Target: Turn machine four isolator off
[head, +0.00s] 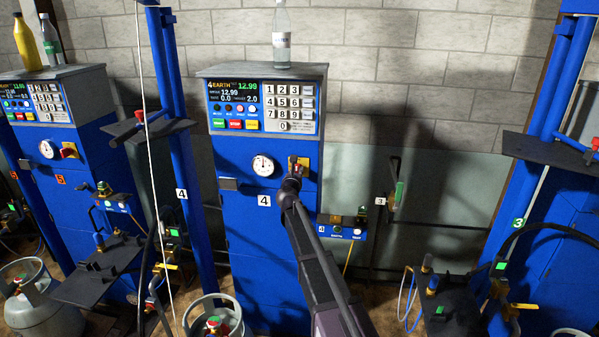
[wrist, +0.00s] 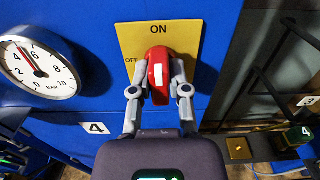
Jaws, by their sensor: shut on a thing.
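Machine four is the blue cabinet (head: 262,235) in the middle of the head view, with a white "4" label (head: 264,200) on its front. Its isolator is a red knob (wrist: 158,68) on a yellow plate (wrist: 188,38), right of the gauge. The plate reads ON at the top and OFF at the left. The knob's white mark stands about upright, towards ON. My gripper (wrist: 160,92) is shut on the red knob, one finger on each side. In the head view my gripper (head: 295,172) hides most of the isolator.
A round gauge (wrist: 38,68) sits left of the plate. A keypad panel (head: 264,107) is above, and a clear bottle (head: 281,40) stands on the cabinet top. A small valve box (head: 342,228) juts out at the right. A gas cylinder (head: 213,318) stands at front left.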

